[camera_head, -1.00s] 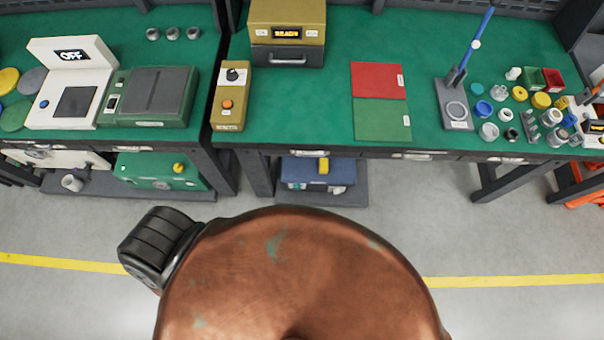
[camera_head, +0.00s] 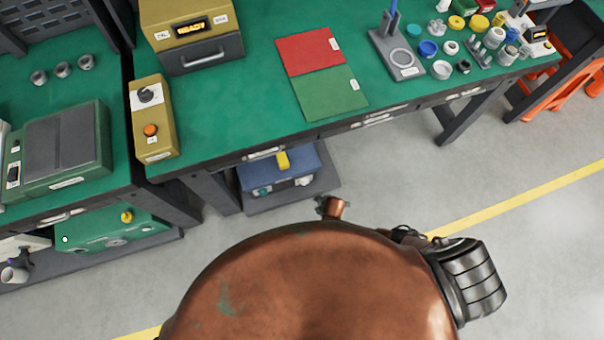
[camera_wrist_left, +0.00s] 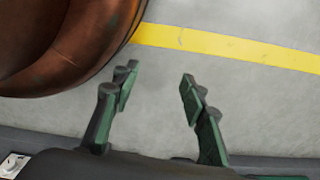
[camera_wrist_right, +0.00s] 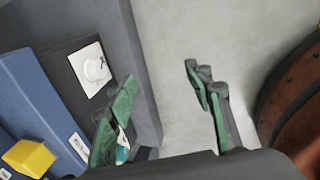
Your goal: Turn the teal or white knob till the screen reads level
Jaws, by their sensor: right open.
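A blue box (camera_head: 280,172) with a yellow block on top stands on a low shelf under the middle bench. Its front has a teal knob (camera_head: 262,190) and a white knob (camera_head: 303,181). The right wrist view shows the white knob (camera_wrist_right: 97,70) on its square plate, and part of the teal knob (camera_wrist_right: 122,150) behind a finger. My right gripper (camera_wrist_right: 160,76) is open and empty, with floor between its fingers. My left gripper (camera_wrist_left: 158,77) is open and empty over bare floor, away from the box. No screen reading for the box is visible.
The bench carries a tan unit with a lit display (camera_head: 190,29), a tan control box (camera_head: 152,118), and red and green mats (camera_head: 330,93). The low shelf (camera_head: 322,178) projects around the blue box. A green box (camera_head: 110,232) sits under the left bench. Floor in front is clear.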

